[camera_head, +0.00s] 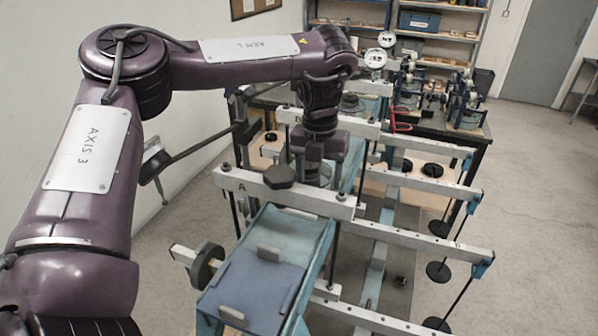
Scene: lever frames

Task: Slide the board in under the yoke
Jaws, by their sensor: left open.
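A flat blue-grey board (262,292) lies on the near part of a teal bed (288,229). It has a small raised block at its far end and another near its near end. The near yoke, a pale crossbar (240,184) marked A with a dark knob on top, spans the bed beyond the board. Bare teal bed shows between board and yoke. My left gripper (318,178) points down just behind this crossbar, apart from the board. It is open, its fingertips partly hidden by the bar and knob. My right gripper is out of view.
More crossbars, one marked B (330,124), stand farther back. Long lever arms (420,241) reach right, with hanging rods and black disc weights (439,272). A dark round wheel (207,266) sits left of the bed. Dial gauges (375,58) and shelves are behind; open floor lies right.

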